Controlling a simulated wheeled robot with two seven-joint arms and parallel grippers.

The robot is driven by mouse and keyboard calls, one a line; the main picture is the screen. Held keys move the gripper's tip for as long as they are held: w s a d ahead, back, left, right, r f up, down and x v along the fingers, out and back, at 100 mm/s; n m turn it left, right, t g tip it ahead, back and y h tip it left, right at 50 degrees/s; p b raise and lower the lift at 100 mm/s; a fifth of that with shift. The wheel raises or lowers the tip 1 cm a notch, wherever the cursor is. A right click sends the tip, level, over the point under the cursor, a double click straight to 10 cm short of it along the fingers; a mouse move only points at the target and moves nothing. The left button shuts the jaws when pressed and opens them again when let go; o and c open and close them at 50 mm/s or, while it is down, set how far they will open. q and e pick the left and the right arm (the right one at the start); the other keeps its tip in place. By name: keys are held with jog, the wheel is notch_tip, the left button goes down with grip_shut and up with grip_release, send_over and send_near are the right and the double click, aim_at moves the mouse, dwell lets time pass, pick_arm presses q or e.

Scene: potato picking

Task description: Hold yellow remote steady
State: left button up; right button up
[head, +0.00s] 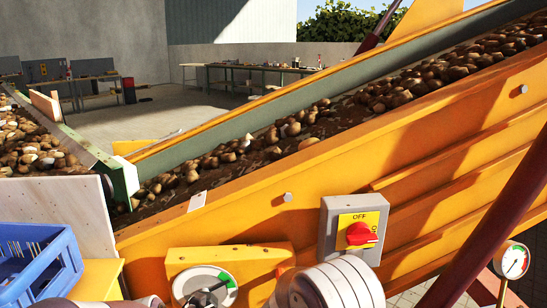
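I cannot make out a yellow remote in the head view. The nearest yellow item is a grey switch box (354,229) with a yellow face marked OFF and a red knob (361,234), fixed to the orange side of the conveyor. A pale, ringed part of my arm shows at the bottom, just below the switch box, and hides what is behind it.
A sloping orange conveyor (330,195) carries potatoes (290,130) up to the right. A blue crate (35,262) stands at lower left. Workbenches (255,69) stand far back beyond open floor.

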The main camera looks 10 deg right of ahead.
pick_arm(q)
grip_shut()
dwell(1.5)
